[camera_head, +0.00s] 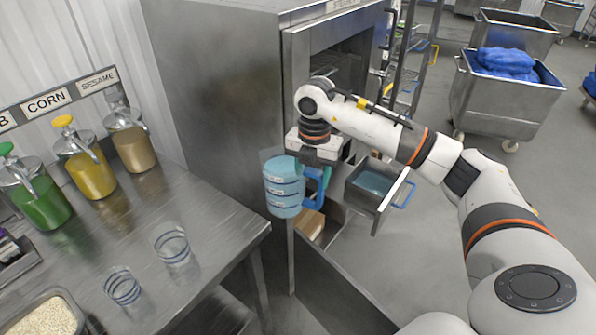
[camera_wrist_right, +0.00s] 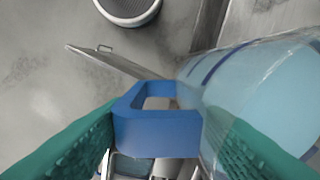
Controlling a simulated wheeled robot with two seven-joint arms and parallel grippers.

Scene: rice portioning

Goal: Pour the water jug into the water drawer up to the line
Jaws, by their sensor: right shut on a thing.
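The clear water jug (camera_head: 284,190) holds light blue water and has dark bands around it. It hangs nearly upright in front of the steel cabinet. My right gripper (camera_head: 322,164) is shut on its blue handle, which shows between green finger pads in the right wrist view (camera_wrist_right: 155,132). The jug body (camera_wrist_right: 262,88) fills the right of that view. The water drawer (camera_head: 400,183) stands pulled out right of the jug, with blue water inside and a blue handle on its front. The jug is apart from it. I cannot make out the fill line. My left gripper is out of view.
The cabinet (camera_head: 225,85) has an open upper chamber. Another open drawer (camera_head: 335,222) with a brown box (camera_head: 308,224) lies below the jug. The steel table (camera_head: 205,215) at left holds dispensers and two clear cups. Floor is free right of the drawers.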

